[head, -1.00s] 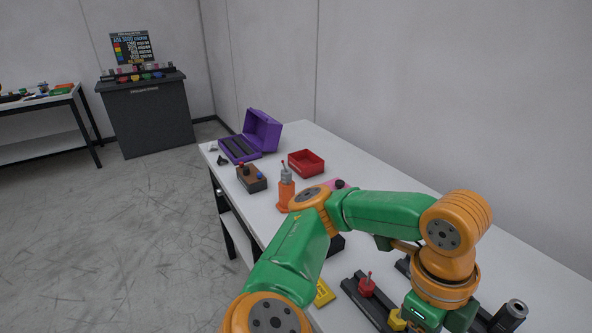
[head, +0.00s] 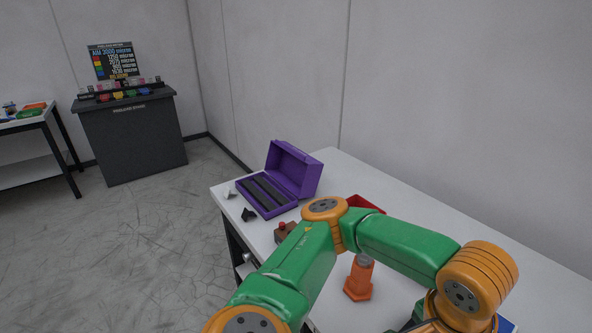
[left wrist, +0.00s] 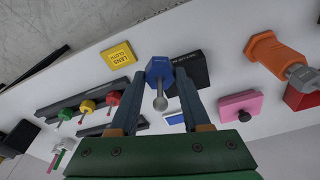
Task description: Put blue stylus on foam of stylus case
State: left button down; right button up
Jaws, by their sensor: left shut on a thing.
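The blue stylus (left wrist: 159,68) has a blue hexagonal body and a grey ball tip. It sits between the fingers of my left gripper (left wrist: 160,80) in the left wrist view, and the gripper is shut on it above the table. The purple stylus case (head: 297,171) stands open at the far end of the table in the head view, lid raised at the back. Its dark foam (head: 264,192) faces up in strips. My right gripper is not in view.
An orange stand (head: 359,277) and a red tray (head: 362,202) lie near my left arm. A brown box with a red knob (head: 282,228) is partly hidden by that arm. Small white and black pieces lie left of the case. A dark cabinet (head: 133,135) stands beyond.

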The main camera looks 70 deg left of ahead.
aim_at(258, 187)
jog(key=k+j, duration=0.1)
jog(key=j, duration=0.4)
jog(key=k+j, duration=0.15)
jog(key=j, duration=0.3)
jog(key=k+j, duration=0.1)
jog(key=j, duration=0.4)
jog(key=k+j, duration=0.1)
jog(key=j, duration=0.4)
jog(key=k+j, duration=0.15)
jog(key=j, duration=0.35)
jog(key=k+j, duration=0.1)
jog(key=j, duration=0.35)
jog(key=k+j, duration=0.1)
jog(key=j, duration=0.4)
jog(key=k+j, duration=0.15)
jog(key=j, duration=0.35)
jog(key=i, duration=0.5)
